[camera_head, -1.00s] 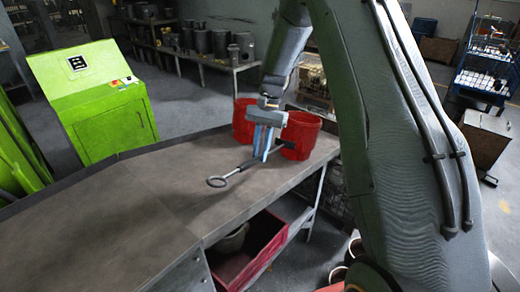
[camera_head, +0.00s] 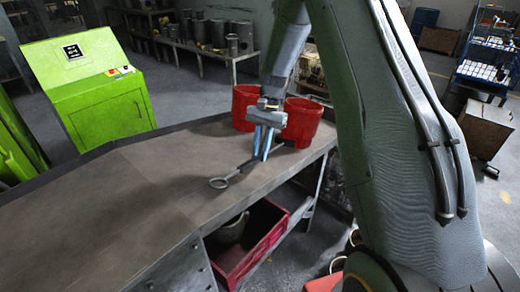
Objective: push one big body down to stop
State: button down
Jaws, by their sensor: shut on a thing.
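My gripper (camera_head: 262,155) hangs at the far end of the grey workbench (camera_head: 120,200) and points down. It is shut on a dark rod-like tool (camera_head: 248,165) with an open ring at its left end. The ring is low at the bench top; I cannot tell whether it touches. The rod's other end runs to the right, partly hidden behind the fingers. No thing in view can be clearly told as the big body. A green console (camera_head: 100,95) with a small panel of coloured buttons (camera_head: 120,71) stands at the back left, away from my gripper.
Two red buckets (camera_head: 245,107) (camera_head: 303,122) stand close behind my gripper at the bench's far end. A red crate (camera_head: 262,248) sits under the bench. A back shelf (camera_head: 200,50) holds several dark cylinders. The near bench top is clear. A blue rack stands at the far right (camera_head: 486,62).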

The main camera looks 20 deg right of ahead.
aim_at(296, 133)
jog(key=shift+w+d+f+b, duration=0.5)
jog(key=shift+w+d+b, duration=0.7)
jog(key=shift+d, duration=0.55)
jog(key=shift+w+d+f+b, duration=0.45)
jog(key=shift+w+d+b, duration=0.5)
jog(key=shift+w+d, duration=0.6)
jog(key=shift+w+d+f+b, duration=0.5)
jog(key=shift+w+d+b, duration=0.6)
jog(key=shift+d, duration=0.85)
jog(key=shift+w+d+f+b, duration=0.4)
jog(key=shift+w+d+b, duration=0.6)
jog(key=shift+d+b, duration=0.4)
jog(key=shift+w+d+f+b, duration=0.4)
jog(key=shift+w+d+b, duration=0.75)
jog(key=shift+d, duration=0.35)
jog(key=shift+w+d+f+b, duration=0.4)
jog(key=shift+w+d+b, duration=0.5)
jog(key=shift+d+b, duration=0.55)
jog(key=c, duration=2.4)
grip_release()
grip_shut()
